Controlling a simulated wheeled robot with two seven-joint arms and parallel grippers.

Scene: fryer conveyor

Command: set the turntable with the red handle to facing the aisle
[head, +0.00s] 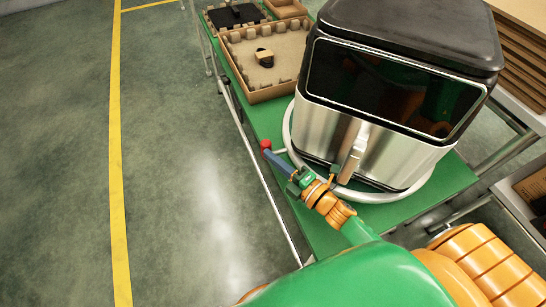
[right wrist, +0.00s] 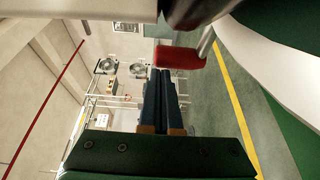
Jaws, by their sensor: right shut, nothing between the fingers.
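The turntable (head: 385,195) shows as a light grey ring around the base of a silver and black fryer (head: 325,135) on a green bench. Its short arm ends in a red handle (head: 265,144) that sticks out left over the bench's aisle-side edge; the handle is also large in the right wrist view (right wrist: 180,57). The fryer's front, with its pull handle (head: 352,150), faces the lower part of the picture. My right gripper (head: 268,156) is shut and empty, its fingertips close beside the red handle; contact cannot be told. My left gripper is not in view.
The aisle floor (head: 190,150) at the left is clear, with a yellow line (head: 116,150). Shelving stands at the right.

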